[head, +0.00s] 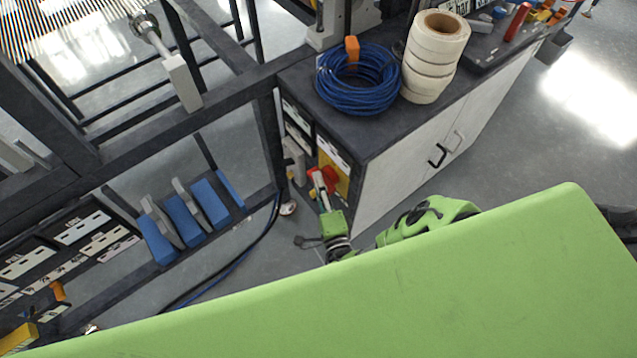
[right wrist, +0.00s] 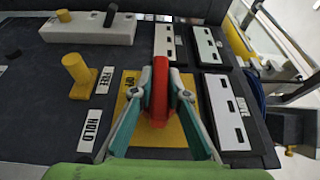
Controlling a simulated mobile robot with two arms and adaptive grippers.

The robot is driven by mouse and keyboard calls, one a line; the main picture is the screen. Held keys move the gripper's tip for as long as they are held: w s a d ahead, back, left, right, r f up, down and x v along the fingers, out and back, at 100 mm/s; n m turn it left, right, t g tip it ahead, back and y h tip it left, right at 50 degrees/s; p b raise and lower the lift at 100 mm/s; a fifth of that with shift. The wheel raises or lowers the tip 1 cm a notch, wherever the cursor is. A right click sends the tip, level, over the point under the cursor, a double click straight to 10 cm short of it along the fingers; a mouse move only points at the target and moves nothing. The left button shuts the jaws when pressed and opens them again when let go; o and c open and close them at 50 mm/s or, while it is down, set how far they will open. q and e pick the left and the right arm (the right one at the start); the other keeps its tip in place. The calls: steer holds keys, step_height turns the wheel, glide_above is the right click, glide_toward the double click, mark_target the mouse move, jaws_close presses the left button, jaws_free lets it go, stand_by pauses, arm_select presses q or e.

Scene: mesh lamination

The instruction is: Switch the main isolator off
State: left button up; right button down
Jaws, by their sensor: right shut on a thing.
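The main isolator is a red handle (right wrist: 160,85) on a yellow plate (right wrist: 184,138) with an OFF label (right wrist: 130,84) to its left in the right wrist view. The handle stands upright in that picture. My right gripper (right wrist: 159,100) is shut on it, one green-grey finger on each side. In the head view the red handle (head: 330,182) and yellow plate (head: 333,160) show on the end of the dark-topped cabinet, and my right gripper (head: 317,182) reaches up to them. The handle's base is partly hidden by the fingers. My left gripper is not in view.
Beside the isolator are a yellow knob (right wrist: 82,75) with FREE and HOLD labels, and white slotted plates (right wrist: 223,110). A blue cable coil (head: 358,95) and white tape rolls (head: 428,85) lie on the cabinet (head: 390,122). Dark cables run along the floor.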

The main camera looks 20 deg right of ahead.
steer(key=shift+d, duration=0.15)
steer(key=c, duration=2)
jaws_free()
steer(key=shift+o, duration=0.2)
steer(key=shift+s, duration=0.1)
steer(key=shift+s+f, duration=0.1)
steer(key=shift+s, duration=0.25)
steer(key=s, duration=1.1)
steer(key=shift+a, duration=0.3)
